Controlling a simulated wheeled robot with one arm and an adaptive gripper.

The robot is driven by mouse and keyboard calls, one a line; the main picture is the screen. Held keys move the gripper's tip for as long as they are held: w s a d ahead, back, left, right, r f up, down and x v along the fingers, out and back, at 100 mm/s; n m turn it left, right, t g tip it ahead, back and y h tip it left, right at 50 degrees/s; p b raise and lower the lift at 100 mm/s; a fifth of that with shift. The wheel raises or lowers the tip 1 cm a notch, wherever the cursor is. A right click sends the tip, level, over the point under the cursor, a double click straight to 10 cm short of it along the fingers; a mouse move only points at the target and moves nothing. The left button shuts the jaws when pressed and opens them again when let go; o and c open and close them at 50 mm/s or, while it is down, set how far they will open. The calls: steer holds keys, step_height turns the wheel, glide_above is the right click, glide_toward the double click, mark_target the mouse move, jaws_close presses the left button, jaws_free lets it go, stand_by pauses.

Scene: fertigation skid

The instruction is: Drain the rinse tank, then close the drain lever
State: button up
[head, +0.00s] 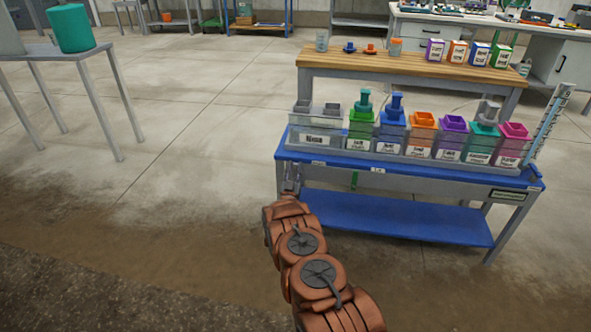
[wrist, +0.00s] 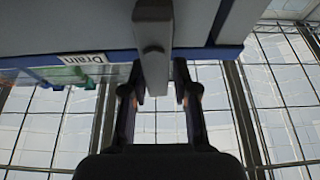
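In the wrist view, a grey drain lever (wrist: 153,55) hangs at the blue edge, near a white label reading "Drain" (wrist: 82,59). My gripper (wrist: 157,85) is open, with one finger on each side of the lever's end. Gaps show beside the lever, and I cannot tell if either finger touches it. In the head view, my gripper (head: 291,186) is at the front left corner of the blue bench, and the lever is not clear there. The clear-walled rinse tank (head: 314,124) stands at the left end of the bench; its water level cannot be made out.
The blue bench (head: 375,165) carries a row of coloured containers (head: 422,133) right of the tank. A wooden-topped bench (head: 415,66) with small boxes stands behind. A grey table (head: 50,50) with a teal bin is far left. The floor left of the bench is clear.

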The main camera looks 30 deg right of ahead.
steer(key=shift+o, duration=1.1)
steer(key=v, duration=1.2)
steer(key=shift+r, duration=0.1)
